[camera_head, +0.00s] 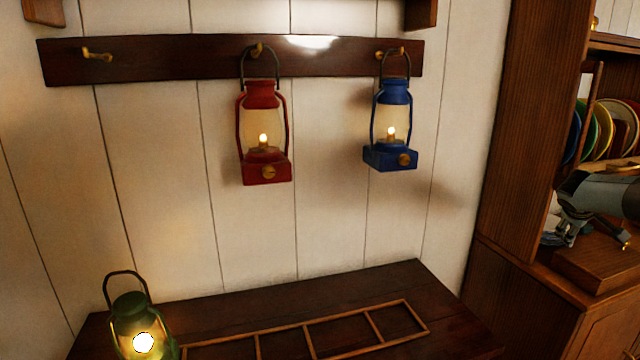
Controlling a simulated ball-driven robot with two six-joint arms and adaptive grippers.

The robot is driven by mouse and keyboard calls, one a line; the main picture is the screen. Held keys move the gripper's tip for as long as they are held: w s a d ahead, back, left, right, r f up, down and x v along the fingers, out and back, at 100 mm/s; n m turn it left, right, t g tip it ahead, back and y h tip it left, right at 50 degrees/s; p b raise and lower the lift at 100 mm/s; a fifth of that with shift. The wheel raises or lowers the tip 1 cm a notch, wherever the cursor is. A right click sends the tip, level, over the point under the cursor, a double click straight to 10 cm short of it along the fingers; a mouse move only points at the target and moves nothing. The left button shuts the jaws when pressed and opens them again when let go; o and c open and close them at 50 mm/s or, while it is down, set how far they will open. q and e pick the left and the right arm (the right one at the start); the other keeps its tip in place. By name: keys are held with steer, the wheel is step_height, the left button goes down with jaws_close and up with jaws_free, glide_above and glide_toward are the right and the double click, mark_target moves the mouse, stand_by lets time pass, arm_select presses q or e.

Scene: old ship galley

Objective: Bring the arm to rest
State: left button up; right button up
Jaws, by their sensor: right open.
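My right arm comes in from the right edge, and its gripper (562,236) hangs open and empty in front of the wooden cabinet, right of the dark post. It is well apart from the lanterns. A red lantern (264,135) hangs by its handle from the middle brass hook. A blue lantern (392,122) hangs from the right hook. A lit green lantern (135,322) stands on the dark table at lower left, its bottom cut off by the frame. My left gripper is out of view.
The left brass hook (97,55) on the dark rail (170,60) is bare. A shallow wooden frame with compartments (307,340) lies on the table (380,282). Several plates (608,130) stand in a rack on the right. A wooden post (515,130) separates wall and cabinet.

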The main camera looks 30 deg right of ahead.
steer(key=s+a+f+n+t+y, duration=0.1)
steer(key=s+f+n, duration=0.4)
steer(key=s, duration=0.4)
steer(key=s+a+f+n+t, duration=0.1)
steer(key=s+f+n, duration=0.1)
steer(key=s+f, duration=0.65)
steer(key=s+a+f+m+g+y, duration=0.15)
steer(key=s+a+f, duration=0.25)
steer(key=a+f, duration=0.75)
steer(key=s+a+f+m+y, duration=0.1)
steer(key=s+a+f+y, duration=0.25)
steer(key=a+f, duration=0.85)
steer(key=s+a+f+m+y, duration=0.1)
steer(key=a+f, duration=0.2)
steer(key=a, duration=0.9)
steer(key=s+a+f+y, duration=0.1)
steer(key=a+f+y, duration=0.1)
steer(key=a, duration=1.1)
steer(key=s+a+f+m+y, duration=0.1)
steer(key=a+f, duration=0.2)
steer(key=a, duration=0.9)
step_height(320, 180, down, 22)
steer(key=s+b, duration=0.1)
steer(key=b, duration=2.2)
steer(key=shift+s+d+f+n+g, duration=0.15)
steer(key=shift+d+n+g, duration=0.2)
steer(key=shift+d+g, duration=0.1)
